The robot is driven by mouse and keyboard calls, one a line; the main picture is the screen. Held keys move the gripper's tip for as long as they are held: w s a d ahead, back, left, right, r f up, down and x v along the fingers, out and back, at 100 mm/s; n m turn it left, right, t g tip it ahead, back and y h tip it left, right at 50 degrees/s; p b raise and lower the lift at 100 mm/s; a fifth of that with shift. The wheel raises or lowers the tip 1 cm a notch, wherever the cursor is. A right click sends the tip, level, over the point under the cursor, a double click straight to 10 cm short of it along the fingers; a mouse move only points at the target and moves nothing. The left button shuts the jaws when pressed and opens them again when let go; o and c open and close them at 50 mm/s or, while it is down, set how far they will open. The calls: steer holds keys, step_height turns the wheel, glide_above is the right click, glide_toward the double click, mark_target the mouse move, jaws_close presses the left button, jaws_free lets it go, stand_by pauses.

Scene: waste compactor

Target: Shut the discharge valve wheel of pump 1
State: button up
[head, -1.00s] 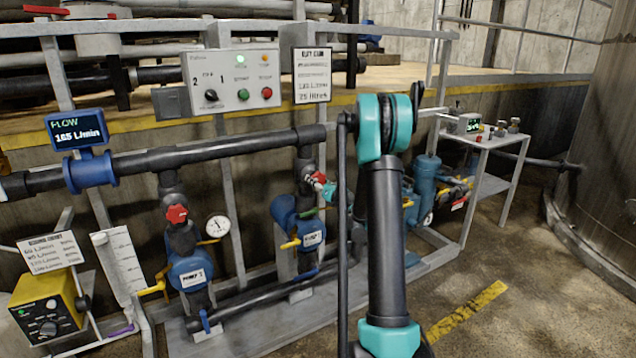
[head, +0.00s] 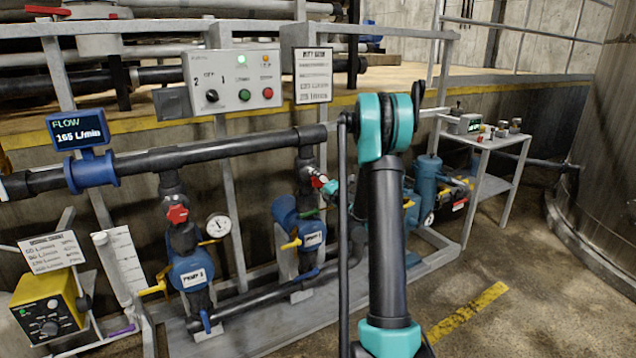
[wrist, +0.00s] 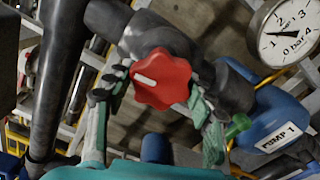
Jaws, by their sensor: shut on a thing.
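The red valve wheel of pump 1 (head: 318,181) sits on the dark vertical pipe above the blue pump 1 (head: 312,239). In the wrist view the wheel (wrist: 161,79) has lobed edges and a white mark pointing to the left, slightly tilted. My gripper (wrist: 157,92) is shut on this wheel, one teal finger on its left side and one on its right. In the head view my gripper (head: 328,187) is small and partly hidden behind my arm. The label "PUMP 1" (wrist: 281,138) shows at the right of the wrist view.
Pump 2 (head: 192,276) with its own red wheel (head: 177,213) stands to the left. The flow display (head: 78,130) reads 165 L/min. A control box (head: 233,80) shows a lit green lamp. A pressure gauge (wrist: 288,32) is close on the right of my gripper.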

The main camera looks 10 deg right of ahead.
steer(key=shift+m, duration=0.6)
steer(key=o, duration=1.2)
steer(key=shift+s, duration=0.15)
steer(key=v, duration=1.1)
steer(key=shift+s+d, duration=0.15)
steer(key=shift+s, duration=0.2)
